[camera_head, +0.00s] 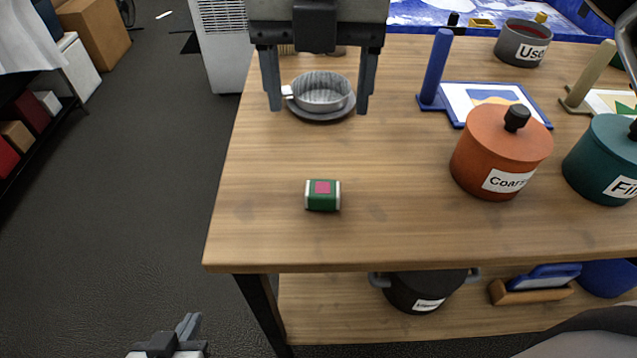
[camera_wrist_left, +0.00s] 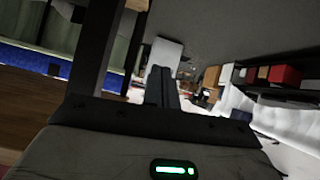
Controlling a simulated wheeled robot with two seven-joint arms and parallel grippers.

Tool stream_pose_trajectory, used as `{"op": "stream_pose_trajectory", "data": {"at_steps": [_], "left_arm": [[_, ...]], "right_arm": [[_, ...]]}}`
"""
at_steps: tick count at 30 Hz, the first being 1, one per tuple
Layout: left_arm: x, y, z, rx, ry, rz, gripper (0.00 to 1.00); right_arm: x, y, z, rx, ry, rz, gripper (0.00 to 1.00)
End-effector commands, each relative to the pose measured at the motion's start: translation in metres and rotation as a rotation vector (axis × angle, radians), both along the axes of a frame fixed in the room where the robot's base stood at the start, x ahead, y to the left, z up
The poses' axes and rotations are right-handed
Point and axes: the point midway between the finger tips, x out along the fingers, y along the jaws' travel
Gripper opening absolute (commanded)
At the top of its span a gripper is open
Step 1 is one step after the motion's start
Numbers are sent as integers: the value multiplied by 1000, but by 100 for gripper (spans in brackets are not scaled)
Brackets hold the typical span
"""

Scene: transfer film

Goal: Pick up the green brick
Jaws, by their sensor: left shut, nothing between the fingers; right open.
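The green brick (camera_head: 322,202) lies on the wooden table (camera_head: 270,235) near its front left part. It has a pink patch on top and pale ends. My left gripper (camera_head: 190,323) is low at the bottom left, off the table's front edge, away from the brick; its fingers are together and empty. They also show closed in the left wrist view (camera_wrist_left: 161,87), where the brick is not seen. My right gripper (camera_head: 318,108) is at the top of the head view, fingers spread and pointing down, beyond the brick and apart from it.
A metal strainer-like cup (camera_head: 322,92) on a grey dish shows between the right fingers. An orange pot (camera_head: 490,150) and a teal pot (camera_head: 590,155) stand to the right. A blue frame with a post (camera_head: 438,70) is behind. The table around the brick is clear.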

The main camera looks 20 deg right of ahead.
Motion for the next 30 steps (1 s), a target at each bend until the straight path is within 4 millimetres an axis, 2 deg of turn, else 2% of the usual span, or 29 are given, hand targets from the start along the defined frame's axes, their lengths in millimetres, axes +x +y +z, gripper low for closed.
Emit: {"op": "stream_pose_trajectory", "data": {"at_steps": [6,12,20,27,30], "left_arm": [[-1,0,2,5,3,-2,0],[-2,1,2,11,6,-3,0],[-2,1,4,15,8,-4,0],[-3,3,4,32,17,-9,0],[-3,4,3,35,20,-9,0]], "right_arm": [[-2,0,-48,0,9,4,71],[-1,0,-83,3,6,5,71],[-2,-1,-101,4,7,6,71],[-4,-5,-136,4,7,6,71],[-3,-5,-144,4,6,7,71]]}}
